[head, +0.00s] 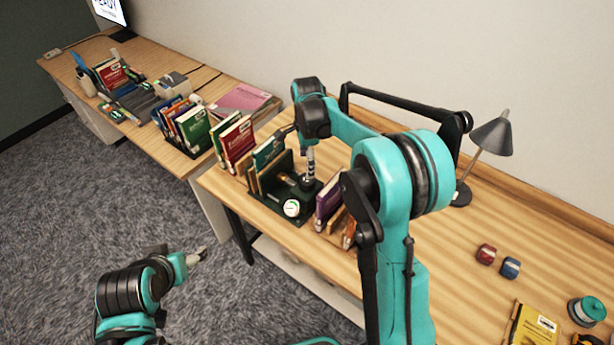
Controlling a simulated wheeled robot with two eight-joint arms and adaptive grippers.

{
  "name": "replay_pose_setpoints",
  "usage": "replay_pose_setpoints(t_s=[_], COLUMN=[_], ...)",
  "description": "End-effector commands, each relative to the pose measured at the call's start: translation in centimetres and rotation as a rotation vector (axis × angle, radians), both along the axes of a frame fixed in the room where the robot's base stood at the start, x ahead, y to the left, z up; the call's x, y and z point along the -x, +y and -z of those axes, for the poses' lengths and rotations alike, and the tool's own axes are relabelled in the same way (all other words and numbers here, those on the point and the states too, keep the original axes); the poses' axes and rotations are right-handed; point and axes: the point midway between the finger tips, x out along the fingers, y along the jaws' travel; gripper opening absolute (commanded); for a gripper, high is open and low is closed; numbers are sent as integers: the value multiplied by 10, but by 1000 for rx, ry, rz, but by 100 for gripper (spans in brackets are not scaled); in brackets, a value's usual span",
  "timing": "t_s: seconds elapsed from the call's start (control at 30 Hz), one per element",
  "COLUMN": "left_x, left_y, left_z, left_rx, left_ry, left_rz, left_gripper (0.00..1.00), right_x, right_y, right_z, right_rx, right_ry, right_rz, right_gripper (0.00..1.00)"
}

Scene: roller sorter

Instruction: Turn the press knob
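A press with a dark green base (268,199) stands near the left end of the right table. A round white dial or knob (292,208) sits on its front corner; I cannot tell which. A small brass-coloured part (288,179) lies behind it, and a metallic upright spindle (310,160) rises at its right. My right arm arches over the table and its wrist is above the press. Its fingertips are too small and covered to make out. My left gripper (197,256) is low, over the carpet in front of the table, apart from the press.
Upright books (235,142) stand left of the press, and a purple book (328,200) stands close on its right. A grey lamp (492,136) is at the back. Red (486,254) and blue (511,267) small items and a yellow book (533,328) lie to the right.

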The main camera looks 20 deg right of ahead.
Motion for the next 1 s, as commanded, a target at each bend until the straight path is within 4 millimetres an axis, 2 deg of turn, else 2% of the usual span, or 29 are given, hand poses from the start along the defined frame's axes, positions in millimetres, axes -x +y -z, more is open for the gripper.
replay_pose_setpoints(t_s=[0.1,0.23,0.5,0.67,1.0], left_x=[0,0,0,0,0], left_y=[0,0,0,0,0], left_z=[-1,1,9,12,12], left_rx=[0,0,0,0,0], left_ry=[0,0,0,0,0], left_rz=[0,0,0,0,0], left_gripper=[70,70,70,70,70], right_x=[0,0,0,0,0], right_y=[0,0,0,0,0], right_z=[1,10,54,73,79], right_rx=[0,0,0,0,0], right_ry=[0,0,0,0,0], right_rz=[109,141,139,138,137], right_gripper=[70,70,70,70,70])
